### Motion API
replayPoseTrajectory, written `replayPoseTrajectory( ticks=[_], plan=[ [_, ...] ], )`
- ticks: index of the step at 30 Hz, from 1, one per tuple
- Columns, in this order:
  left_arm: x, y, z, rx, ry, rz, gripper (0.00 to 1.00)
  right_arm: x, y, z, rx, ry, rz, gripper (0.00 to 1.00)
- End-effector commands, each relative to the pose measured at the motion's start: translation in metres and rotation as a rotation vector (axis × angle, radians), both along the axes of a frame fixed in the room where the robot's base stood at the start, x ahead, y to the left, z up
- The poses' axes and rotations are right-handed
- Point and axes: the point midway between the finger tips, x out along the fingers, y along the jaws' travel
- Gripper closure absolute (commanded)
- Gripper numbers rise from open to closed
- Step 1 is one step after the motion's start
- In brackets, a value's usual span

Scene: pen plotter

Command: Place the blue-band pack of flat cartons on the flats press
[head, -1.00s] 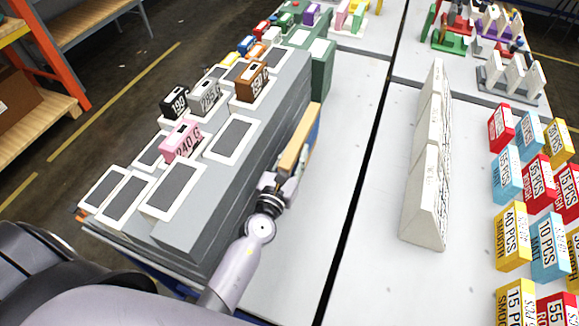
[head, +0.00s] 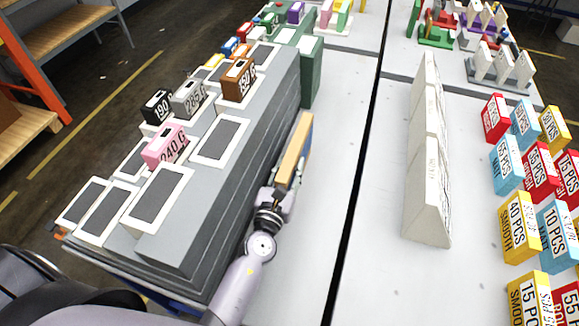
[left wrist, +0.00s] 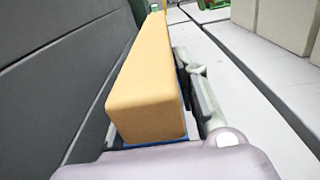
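The pack (head: 297,146) is a long tan block with blue along its lower side. In the left wrist view the pack (left wrist: 145,85) runs away from the camera, with a blue strip at its lower edge. My left gripper (head: 285,183) is at the pack's near end and appears shut on it. The pack is just right of a grey stepped stand's side wall; a touch cannot be told. I cannot tell which thing is the flats press. My right gripper is not in view.
The grey stepped stand (head: 210,225) carries white-framed pads and labelled blocks, among them a pink one (head: 166,147). A green block (head: 311,75) stands beyond the pack. White wedges (head: 427,185) and coloured boxes (head: 521,226) are at right.

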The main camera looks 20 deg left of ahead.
Motion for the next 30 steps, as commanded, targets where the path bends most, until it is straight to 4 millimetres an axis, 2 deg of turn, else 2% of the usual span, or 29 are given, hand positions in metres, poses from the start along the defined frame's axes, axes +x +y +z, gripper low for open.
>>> replayPoseTrajectory(
  ticks=[6, 17, 23, 30],
  plan=[
    [0.000, 0.000, 0.000, 0.001, 0.000, 0.000, 0.55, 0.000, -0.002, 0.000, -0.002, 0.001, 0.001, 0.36],
    [0.000, 0.000, 0.005, 0.000, -0.001, 0.001, 0.55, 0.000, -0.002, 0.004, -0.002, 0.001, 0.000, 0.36],
    [-0.028, 0.000, 0.001, 0.000, 0.002, 0.000, 0.55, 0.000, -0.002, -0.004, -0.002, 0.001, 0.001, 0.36],
    [-0.077, 0.000, 0.000, 0.002, 0.003, -0.001, 0.55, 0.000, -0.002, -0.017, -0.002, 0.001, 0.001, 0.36]
  ],
)
